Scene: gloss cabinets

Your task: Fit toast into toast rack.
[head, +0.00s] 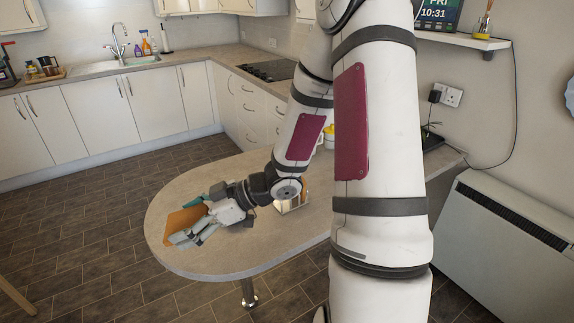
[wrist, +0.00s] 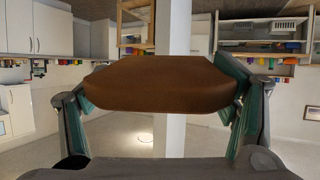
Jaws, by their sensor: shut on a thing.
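The toast (head: 184,222) is a brown slice held over the left rounded end of the table. It fills the middle of the wrist view (wrist: 160,84), lying across between the two fingers. My gripper (head: 196,224) is shut on it, with a greenish finger pad at each side edge. The toast rack (head: 293,203) appears to be the shiny metal thing on the table to the right of my gripper. It is partly hidden by my arm, and its slots cannot be made out.
The grey rounded table (head: 215,262) has clear room at its front. A white heater (head: 500,250) is at the right. Cabinets (head: 105,120) line the back left.

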